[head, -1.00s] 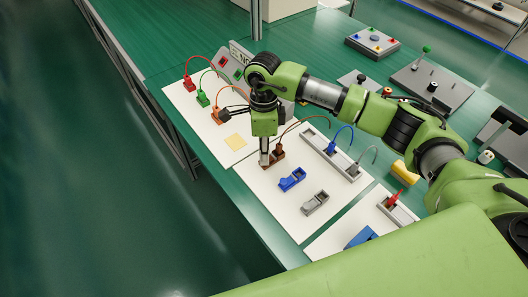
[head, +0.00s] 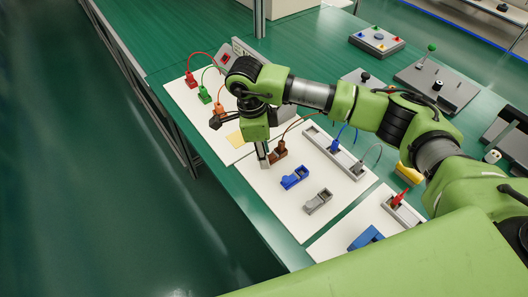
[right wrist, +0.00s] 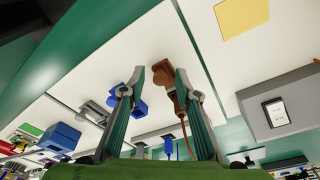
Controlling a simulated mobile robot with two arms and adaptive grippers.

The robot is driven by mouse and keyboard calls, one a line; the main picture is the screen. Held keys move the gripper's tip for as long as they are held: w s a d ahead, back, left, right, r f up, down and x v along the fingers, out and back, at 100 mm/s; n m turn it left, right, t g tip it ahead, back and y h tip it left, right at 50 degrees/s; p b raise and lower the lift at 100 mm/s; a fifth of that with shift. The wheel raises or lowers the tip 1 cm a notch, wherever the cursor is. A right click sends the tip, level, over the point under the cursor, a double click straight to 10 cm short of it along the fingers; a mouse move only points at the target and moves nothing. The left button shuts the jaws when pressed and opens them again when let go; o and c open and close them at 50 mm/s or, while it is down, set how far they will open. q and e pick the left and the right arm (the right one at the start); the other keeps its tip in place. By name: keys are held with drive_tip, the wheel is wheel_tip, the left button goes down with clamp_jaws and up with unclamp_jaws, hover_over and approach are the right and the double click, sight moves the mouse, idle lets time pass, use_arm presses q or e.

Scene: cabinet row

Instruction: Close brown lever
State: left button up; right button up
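The brown connector (head: 279,152) sits on the white board with a brown wire running from it. In the right wrist view its brown lever part (right wrist: 162,71) shows between the fingertips, nearer the right finger. The brown plug body with its wire is partly behind that finger. I cannot tell the lever's exact angle. My right gripper (head: 263,156) points down just left of the connector. In the right wrist view the right gripper's fingers (right wrist: 157,82) are spread, with nothing clamped. I cannot tell whether the right finger touches the lever. My left gripper is out of view.
A blue connector (head: 295,178) and a grey connector (head: 318,201) stand on the same board. A long grey socket strip (head: 334,150) holds plugs with wires behind them. Red, green and orange wired plugs stand at the left. A yellow square (right wrist: 242,17) lies flat nearby.

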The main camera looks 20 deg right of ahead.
wheel_tip(320, 180, up, 12)
drive_tip(key=a, duration=0.1)
drive_tip(key=shift+w+a, duration=0.3)
drive_tip(key=shift+a, duration=0.05)
drive_tip(key=shift+f, duration=0.1)
idle(0.3)
